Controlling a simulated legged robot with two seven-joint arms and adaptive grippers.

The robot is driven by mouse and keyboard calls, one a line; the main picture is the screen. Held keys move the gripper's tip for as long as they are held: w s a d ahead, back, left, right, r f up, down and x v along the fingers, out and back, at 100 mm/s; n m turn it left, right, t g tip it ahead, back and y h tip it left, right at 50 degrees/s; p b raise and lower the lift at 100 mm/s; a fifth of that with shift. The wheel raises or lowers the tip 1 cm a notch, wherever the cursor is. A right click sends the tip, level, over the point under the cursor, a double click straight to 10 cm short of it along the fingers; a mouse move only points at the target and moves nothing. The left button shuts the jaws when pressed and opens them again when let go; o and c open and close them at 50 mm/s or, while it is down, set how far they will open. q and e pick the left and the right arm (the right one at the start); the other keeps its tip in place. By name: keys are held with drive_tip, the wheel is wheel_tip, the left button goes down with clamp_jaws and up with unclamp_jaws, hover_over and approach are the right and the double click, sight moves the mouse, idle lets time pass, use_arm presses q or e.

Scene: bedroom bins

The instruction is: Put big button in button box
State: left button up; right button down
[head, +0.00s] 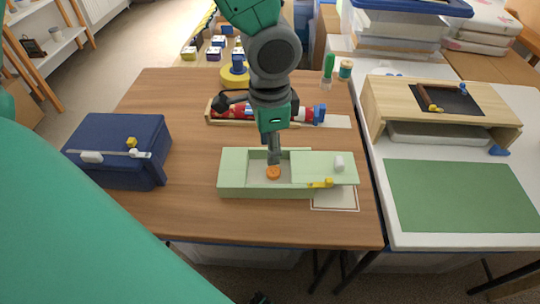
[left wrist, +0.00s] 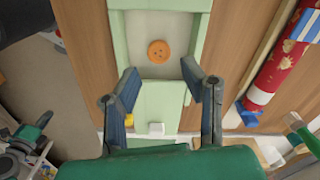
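The big orange button (head: 273,173) lies in the open compartment of the pale green button box (head: 235,187) on the wooden table. The box's lid (head: 310,169) is slid to the right, with a white knob (head: 339,163) on it. In the left wrist view the button (left wrist: 159,51) lies flat inside the box walls (left wrist: 120,35), clear of my fingers. My left gripper (head: 273,158) points down over the compartment. Its fingers (left wrist: 160,77) are spread wide with nothing between them. My right arm's end seems to show at the left wrist view's lower left; its fingers are unclear.
A dark blue case (head: 115,140) stands on the table's left. A wooden tray with a red figure (head: 300,113) lies behind the box. A yellow latch (head: 321,183) is on the box's front. A white table with a green mat (head: 460,200) adjoins right. The table's front left is clear.

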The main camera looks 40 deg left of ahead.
sight(271, 171)
use_arm(q)
wheel_tip(271, 171, up, 5)
drive_tip(key=shift+d+f+p, duration=0.1)
drive_tip(key=shift+d+p, duration=0.05)
drive_tip(key=shift+p, duration=0.4)
